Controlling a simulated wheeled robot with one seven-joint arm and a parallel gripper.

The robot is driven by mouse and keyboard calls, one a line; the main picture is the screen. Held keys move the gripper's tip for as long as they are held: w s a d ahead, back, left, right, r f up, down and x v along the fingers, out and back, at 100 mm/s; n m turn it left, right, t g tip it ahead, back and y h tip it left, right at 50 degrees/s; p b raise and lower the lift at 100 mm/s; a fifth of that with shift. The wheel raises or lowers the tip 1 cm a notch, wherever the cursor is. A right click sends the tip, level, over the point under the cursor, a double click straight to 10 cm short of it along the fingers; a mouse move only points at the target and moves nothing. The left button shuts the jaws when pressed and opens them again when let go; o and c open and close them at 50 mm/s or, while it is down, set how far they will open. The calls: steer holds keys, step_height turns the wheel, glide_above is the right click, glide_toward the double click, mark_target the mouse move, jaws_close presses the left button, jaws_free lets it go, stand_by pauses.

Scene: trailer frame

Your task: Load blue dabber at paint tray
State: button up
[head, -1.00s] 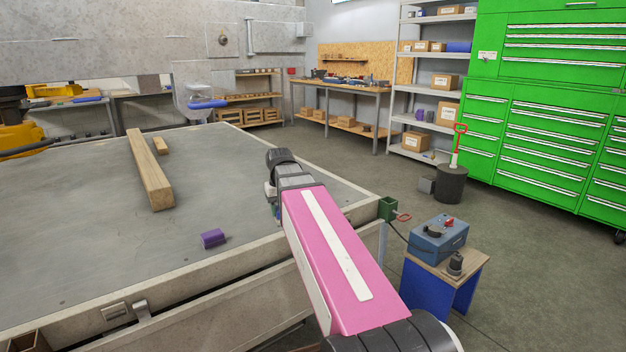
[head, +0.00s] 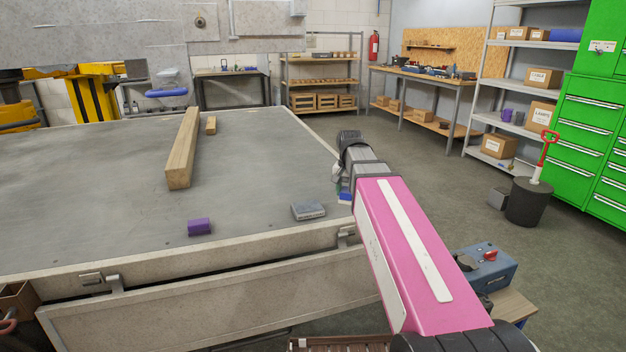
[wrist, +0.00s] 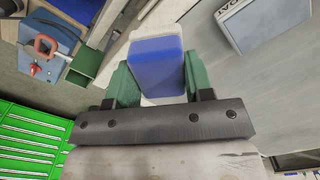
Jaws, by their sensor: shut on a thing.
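My gripper (wrist: 155,80) is shut on the blue dabber (wrist: 157,68), a blue block with pale edges between green fingers. In the head view a small blue part of the dabber (head: 345,197) shows beside my pink arm, at the trailer bed's right edge; my fingers are mostly hidden there. A flat grey box (head: 308,211), which looks like the paint tray, lies on the bed to the left of my gripper. It also shows in the wrist view (wrist: 268,22), with partly cut-off lettering, apart from the dabber. I cannot see paint on it.
A purple block (head: 199,227) and a long wooden beam (head: 183,150) with a small wood piece (head: 211,125) lie on the trailer bed (head: 120,190). A blue toolbox (head: 487,266) stands at the lower right, off the bed.

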steer(key=w+a+m, duration=0.3)
steer(key=a+m, duration=0.2)
steer(key=a, duration=0.1)
steer(key=w+a+r+m, duration=0.1)
steer(key=w+a+m, duration=0.2)
steer(key=a+m, duration=0.3)
steer(key=shift+a, duration=0.7)
glide_above(308, 206)
steer(key=shift+a+f, duration=0.1)
steer(key=shift+f, duration=2.7)
steer(key=shift+f, duration=0.6)
step_height(308, 206, up, 7)
stand_by(0.4)
